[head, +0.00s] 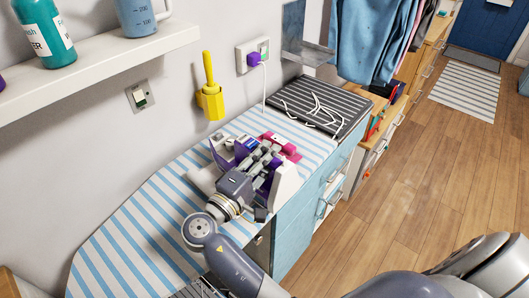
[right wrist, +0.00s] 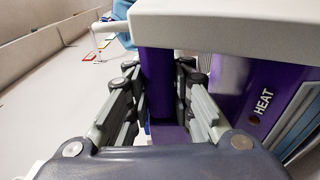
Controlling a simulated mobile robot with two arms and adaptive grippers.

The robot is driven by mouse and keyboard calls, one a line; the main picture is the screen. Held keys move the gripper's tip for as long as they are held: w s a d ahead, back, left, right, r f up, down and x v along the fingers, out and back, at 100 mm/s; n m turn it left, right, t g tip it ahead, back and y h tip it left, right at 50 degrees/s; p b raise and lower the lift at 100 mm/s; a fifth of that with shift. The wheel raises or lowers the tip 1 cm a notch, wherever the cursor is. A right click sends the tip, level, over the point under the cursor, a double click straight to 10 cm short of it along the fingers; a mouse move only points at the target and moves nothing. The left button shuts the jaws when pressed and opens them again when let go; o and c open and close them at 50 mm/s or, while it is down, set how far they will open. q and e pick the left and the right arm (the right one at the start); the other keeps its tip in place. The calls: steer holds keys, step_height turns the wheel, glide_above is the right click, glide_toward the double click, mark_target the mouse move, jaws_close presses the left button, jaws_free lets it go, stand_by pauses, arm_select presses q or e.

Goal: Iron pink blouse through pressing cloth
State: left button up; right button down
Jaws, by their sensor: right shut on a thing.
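My right gripper (head: 265,160) is over the striped ironing board (head: 140,225) and shut on the purple and white iron (head: 285,185). In the right wrist view, a purple upright part of the iron (right wrist: 158,85) stands between the two fingers, and a purple panel marked HEAT is at the right. A small part of the pink blouse (head: 291,152) shows just beyond the gripper; the rest is hidden. A pale cloth (head: 203,181), perhaps the pressing cloth, shows left of the gripper. I cannot tell whether the iron touches the cloth. My left gripper is not in view.
A dark ribbed mat (head: 350,112) with a loose white cord lies at the board's far end. A purple plug (head: 265,59) sits in the wall socket. A yellow holder (head: 210,102) hangs on the wall. Blue cabinets (head: 305,215) stand below; wooden floor is open at right.

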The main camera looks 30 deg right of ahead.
steer(key=a, duration=0.2)
steer(key=a+y, duration=0.1)
steer(key=shift+s+f, duration=0.15)
steer(key=shift+f, duration=0.15)
steer(key=shift+d+f+p, duration=0.15)
steer(key=shift+d+p, duration=0.15)
steer(key=shift+d, duration=1)
steer(key=shift+d+f, duration=0.15)
steer(key=shift+d, duration=0.8)
steer(key=shift+d+f, duration=0.1)
steer(key=shift+d, duration=0.65)
steer(key=shift+w+d+p, duration=0.3)
steer(key=shift+d, duration=0.35)
steer(key=shift+a, duration=0.15)
